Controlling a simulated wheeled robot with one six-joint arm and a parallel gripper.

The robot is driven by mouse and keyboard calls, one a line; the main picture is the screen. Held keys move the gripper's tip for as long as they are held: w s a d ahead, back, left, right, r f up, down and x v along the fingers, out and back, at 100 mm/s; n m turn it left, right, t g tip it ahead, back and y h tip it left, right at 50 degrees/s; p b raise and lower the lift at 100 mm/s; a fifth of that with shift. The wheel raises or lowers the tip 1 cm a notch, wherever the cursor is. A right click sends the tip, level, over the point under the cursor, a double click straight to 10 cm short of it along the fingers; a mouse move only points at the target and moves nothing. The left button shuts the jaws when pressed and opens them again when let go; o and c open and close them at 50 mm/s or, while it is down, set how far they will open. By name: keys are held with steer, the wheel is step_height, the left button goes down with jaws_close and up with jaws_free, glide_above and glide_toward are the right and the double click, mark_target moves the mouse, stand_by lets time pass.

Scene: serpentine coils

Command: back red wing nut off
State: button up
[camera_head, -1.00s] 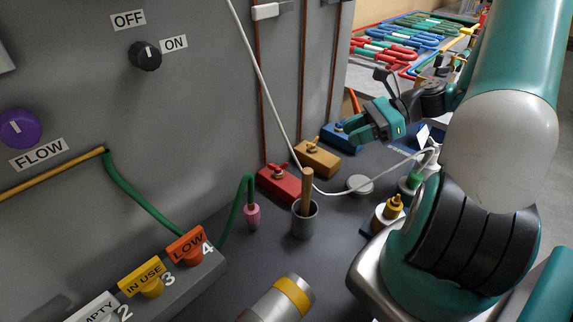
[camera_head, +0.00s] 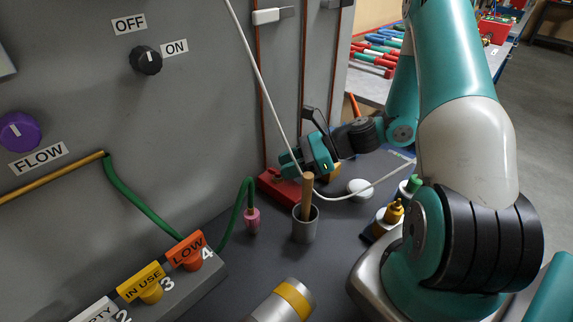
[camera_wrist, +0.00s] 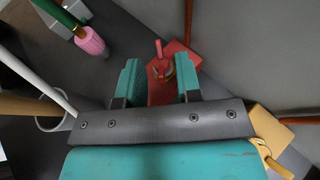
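The red block (camera_head: 270,180) sits against the grey panel at the back in the head view, partly hidden by my gripper (camera_head: 298,166). In the wrist view the red block (camera_wrist: 172,48) lies beyond my fingers. Its red wing nut (camera_wrist: 159,49) shows on top, one wing pointing up in the picture, with a ring-like stud part beside it. My gripper (camera_wrist: 158,66) is open, one teal finger on each side of the wing nut. A gap shows between each finger and the nut. Whether the fingertips are level with the nut cannot be told.
A yellow block (camera_wrist: 271,128) stands beside the red one. A grey cup (camera_head: 305,228) holding a wooden handle (camera_head: 307,190) stands close in front. A white cable (camera_head: 268,80) hangs nearby. A pink plug (camera_head: 252,220) on a green hose is to the left.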

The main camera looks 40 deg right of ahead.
steer(key=shift+w+a+f, duration=0.15)
steer(key=shift+a, duration=0.15)
jaws_close()
steer(key=shift+w+r+n+g+y+p, duration=0.15)
steer(key=shift+r+n+g+y+p, duration=0.3)
steer(key=shift+p, duration=0.6)
steer(key=shift+w+f+n+g+p, duration=0.1)
steer(key=shift+f+n+g+p, duration=0.05)
steer(key=shift+n+g+p, duration=0.45)
steer(key=shift+w+d+f+n+g+y+p, duration=0.15)
steer(key=shift+n+g+y+p, duration=0.1)
steer(key=shift+n+g, duration=0.45)
steer(key=shift+a+f+n+g+y+p, duration=0.15)
steer(key=shift+n+g+y+p, duration=0.1)
steer(key=shift+n+g, duration=0.4)
steer(key=shift+d, duration=0.1)
jaws_free()
